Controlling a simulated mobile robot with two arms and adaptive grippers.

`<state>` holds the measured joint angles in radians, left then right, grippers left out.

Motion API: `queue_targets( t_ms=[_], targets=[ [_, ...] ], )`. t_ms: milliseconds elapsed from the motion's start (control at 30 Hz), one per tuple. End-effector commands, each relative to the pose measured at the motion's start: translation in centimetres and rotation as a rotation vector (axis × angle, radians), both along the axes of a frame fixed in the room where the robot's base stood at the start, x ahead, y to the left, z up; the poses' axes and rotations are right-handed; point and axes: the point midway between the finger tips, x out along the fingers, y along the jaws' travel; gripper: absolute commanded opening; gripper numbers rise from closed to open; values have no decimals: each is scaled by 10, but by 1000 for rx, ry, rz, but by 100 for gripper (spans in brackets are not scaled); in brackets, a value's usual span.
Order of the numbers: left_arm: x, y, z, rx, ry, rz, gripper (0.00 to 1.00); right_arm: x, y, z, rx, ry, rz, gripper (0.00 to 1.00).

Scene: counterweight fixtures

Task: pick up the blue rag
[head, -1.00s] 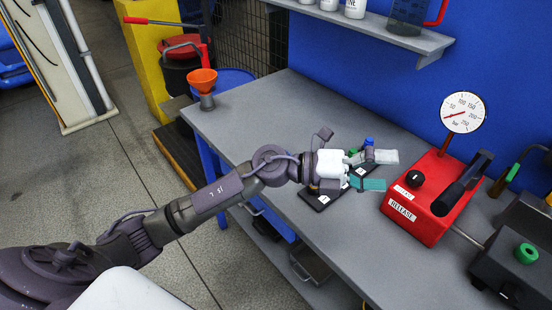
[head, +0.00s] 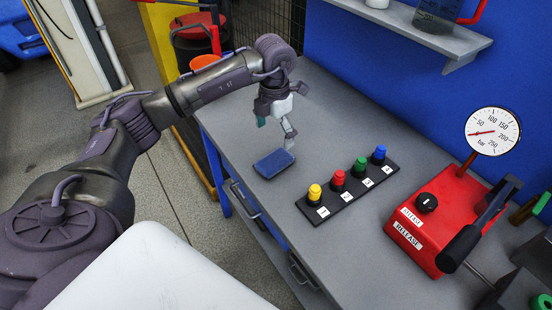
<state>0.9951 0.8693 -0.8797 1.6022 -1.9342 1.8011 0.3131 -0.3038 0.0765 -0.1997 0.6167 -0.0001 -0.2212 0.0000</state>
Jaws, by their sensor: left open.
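The blue rag (head: 273,164) looks like a flat, folded dark blue pad lying on the grey workbench (head: 345,240) near its left front edge. My left gripper (head: 276,128) points down above the rag. It is open, its fingers apart, with nothing between them. A gap shows between the fingertips and the rag; whether the nearer finger reaches it is hard to tell. My right gripper is not in view.
Right of the rag is a black strip with yellow (head: 314,194), red (head: 338,180), green (head: 360,166) and blue (head: 379,154) knobs. Further right is a red gauge unit (head: 440,220). An orange funnel (head: 205,61) is partly hidden behind my arm.

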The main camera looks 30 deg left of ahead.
Motion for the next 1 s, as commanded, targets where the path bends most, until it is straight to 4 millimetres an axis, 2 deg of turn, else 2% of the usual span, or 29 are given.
queue_targets(
  t_ms=[67,167,267,367,500,700,1000],
  targets=[
    [-1,0,-16,-1,4,-1,97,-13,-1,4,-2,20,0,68],
    [0,-1,-32,-1,2,0,97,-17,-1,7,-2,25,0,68],
    [0,-1,-42,-2,0,-1,97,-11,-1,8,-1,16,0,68],
    [0,-1,-47,-3,1,-2,97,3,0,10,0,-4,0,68],
    [-1,1,-62,-3,5,-2,97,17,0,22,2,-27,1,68],
    [0,2,-91,-4,1,-2,97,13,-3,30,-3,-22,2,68],
    [1,2,-98,-4,-2,-2,97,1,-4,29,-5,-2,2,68]
  ],
)
